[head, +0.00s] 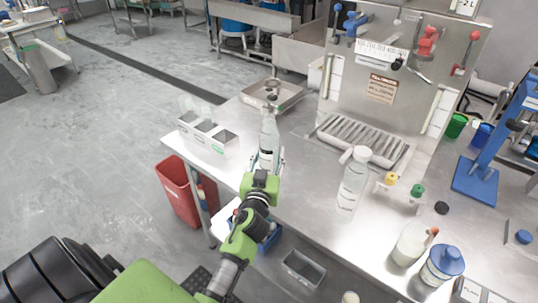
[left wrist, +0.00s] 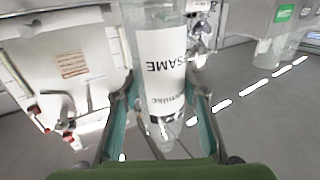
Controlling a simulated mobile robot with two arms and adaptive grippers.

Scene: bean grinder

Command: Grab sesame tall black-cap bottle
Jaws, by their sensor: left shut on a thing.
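The sesame bottle (head: 268,132) is tall and clear with a dark cap, near the left edge of the steel counter in the head view. It looks roughly upright. My left gripper (head: 267,162) is shut around its lower body. In the left wrist view the bottle (left wrist: 160,65) stands between the two fingers, its white label reading SESAME upside down. Whether its base touches the counter is hidden. My right gripper is in neither view.
A white box of bins (head: 208,139) stands left of the bottle, and a metal tray (head: 291,96) behind it. A red bin (head: 177,188) is below the counter edge. Counter between the two bottles is clear.

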